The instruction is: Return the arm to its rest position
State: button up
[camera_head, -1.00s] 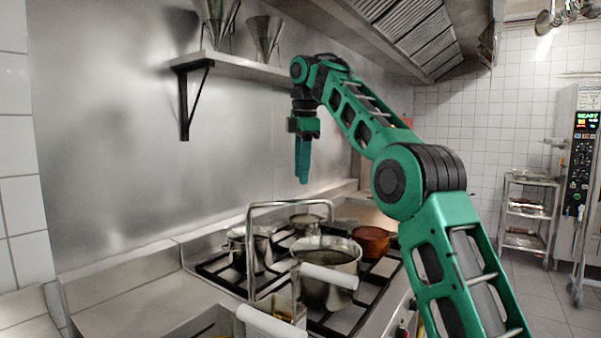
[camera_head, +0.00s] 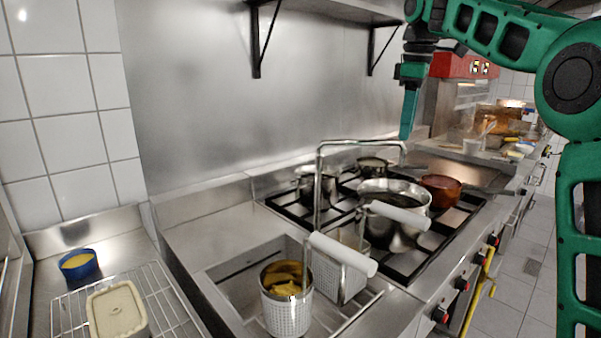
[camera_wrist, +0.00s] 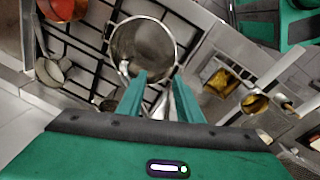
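My green arm (camera_head: 500,35) comes in from the right of the head view, raised and bent at the elbow. My gripper (camera_head: 408,135) hangs from it, fingers pointing down, above the back of the stove near the metal wall. In the wrist view my gripper (camera_wrist: 160,78) shows two green fingers apart with nothing between them. A large steel pot (camera_wrist: 143,45) lies below and beyond the fingertips. I cannot tell the exact height above it.
The stove (camera_head: 412,262) carries several pots, including a copper pan (camera_head: 440,188). A fryer with two baskets (camera_head: 288,312) stands in front. A wall shelf (camera_head: 345,15) is left of my arm. A blue cup (camera_head: 80,264) stands at far left. Floor (camera_head: 515,290) is clear at right.

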jog(key=s+d+f+m+g, duration=0.1)
jog(key=s+d+f+m, duration=0.5)
jog(key=s, duration=0.4)
jog(key=s+d+f+m, duration=0.55)
jog(key=s+f, duration=0.25)
jog(key=s, duration=0.3)
jog(key=s+d+f+m, duration=0.1)
jog(key=s+f+m, duration=0.2)
jog(key=s+f, duration=0.5)
jog(key=s+d+f+m, duration=0.1)
jog(key=s+f+m, duration=0.3)
jog(key=s+f, duration=0.4)
jog(key=s, duration=0.5)
jog(key=shift+s+d+g, duration=0.25)
jog(key=shift+s+g, duration=0.05)
jog(key=shift+s, duration=0.05)
jog(key=shift+w, duration=0.15)
jog(key=shift+w+f, duration=0.2)
jog(key=shift+w, duration=0.3)
